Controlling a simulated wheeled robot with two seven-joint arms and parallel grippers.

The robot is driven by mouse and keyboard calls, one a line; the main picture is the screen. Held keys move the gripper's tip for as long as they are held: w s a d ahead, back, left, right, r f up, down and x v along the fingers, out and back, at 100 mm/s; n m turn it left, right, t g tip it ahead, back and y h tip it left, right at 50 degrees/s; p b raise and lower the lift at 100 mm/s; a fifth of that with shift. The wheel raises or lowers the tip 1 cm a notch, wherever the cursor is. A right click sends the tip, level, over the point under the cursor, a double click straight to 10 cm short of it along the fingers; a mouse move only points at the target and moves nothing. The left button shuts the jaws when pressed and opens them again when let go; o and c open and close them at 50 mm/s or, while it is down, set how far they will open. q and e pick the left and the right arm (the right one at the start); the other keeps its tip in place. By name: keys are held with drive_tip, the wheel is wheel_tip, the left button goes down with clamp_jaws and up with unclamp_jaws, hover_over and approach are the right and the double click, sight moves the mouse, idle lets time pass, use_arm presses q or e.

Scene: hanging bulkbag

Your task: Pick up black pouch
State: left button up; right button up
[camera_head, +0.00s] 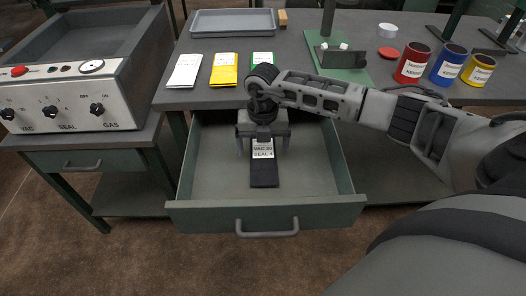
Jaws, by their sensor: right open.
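A black pouch (264,176) with a white label lies on the floor of the open green drawer (190,212). The label reads something like "VAC 30 SEAL 4". My right gripper (263,148) reaches into the drawer from the right and points down over the far end of the pouch. Its two fingers stand apart, one on each side of the pouch. The gripper hides the pouch's far end, and I cannot tell whether the fingers touch it. My left gripper is not in the view.
White (185,70), yellow (224,69) and green (262,59) packets lie on the table above the drawer. A grey tray (233,31) is behind them. Red (412,64), blue (448,65) and yellow (478,70) cans stand right. A sealing machine (70,103) is left.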

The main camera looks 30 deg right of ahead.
sight(263, 156)
drive_tip(key=shift+f, duration=1.6)
drive_tip(key=shift+d, duration=0.1)
drive_tip(key=c, duration=1.1)
drive_tip(key=shift+r, duration=0.15)
